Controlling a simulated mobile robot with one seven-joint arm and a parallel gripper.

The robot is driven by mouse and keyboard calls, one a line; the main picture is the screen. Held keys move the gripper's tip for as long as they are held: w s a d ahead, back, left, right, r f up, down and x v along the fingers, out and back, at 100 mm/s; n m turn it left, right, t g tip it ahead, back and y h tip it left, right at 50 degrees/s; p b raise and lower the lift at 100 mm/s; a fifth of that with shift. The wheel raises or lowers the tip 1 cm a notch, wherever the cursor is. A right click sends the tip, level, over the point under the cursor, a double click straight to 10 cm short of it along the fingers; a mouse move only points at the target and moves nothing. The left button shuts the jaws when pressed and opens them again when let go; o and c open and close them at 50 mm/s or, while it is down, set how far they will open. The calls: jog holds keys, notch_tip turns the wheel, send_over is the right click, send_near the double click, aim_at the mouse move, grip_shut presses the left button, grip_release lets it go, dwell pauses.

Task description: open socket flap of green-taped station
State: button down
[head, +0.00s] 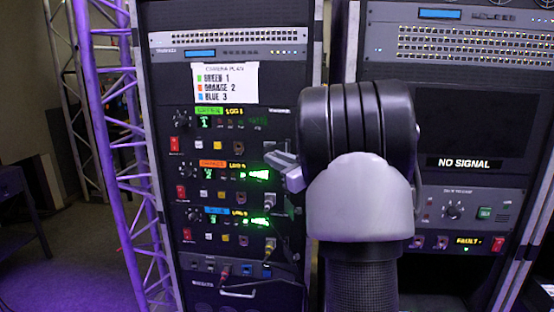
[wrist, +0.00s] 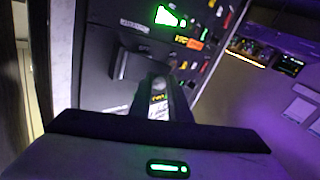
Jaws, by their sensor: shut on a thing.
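The green-taped station (head: 215,122) is the top one of three stacked stations in the left rack, with green tape and a yellow label. My gripper (head: 280,160) is at its lower right edge, partly hidden by my arm. In the wrist view my gripper (wrist: 160,88) is shut at the rack face, beside the orange-taped station's labels. What it holds there is small and mostly covered by the fingers, and fits the green-taped station's socket flap. The flap does not show clearly in the head view, and I cannot tell how far open it is.
Below are the orange-taped station (head: 213,163) and the blue-taped station (head: 215,211), with lit green meters and cables at their right. A paper plan (head: 225,83) hangs above. A purple truss (head: 105,150) stands left; a second rack (head: 460,140) stands right.

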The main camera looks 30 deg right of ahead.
jog(key=c, duration=1.6)
grip_release()
jog(key=shift+c, duration=0.2)
jog(key=v, duration=1.7)
jog(key=shift+s, duration=0.25)
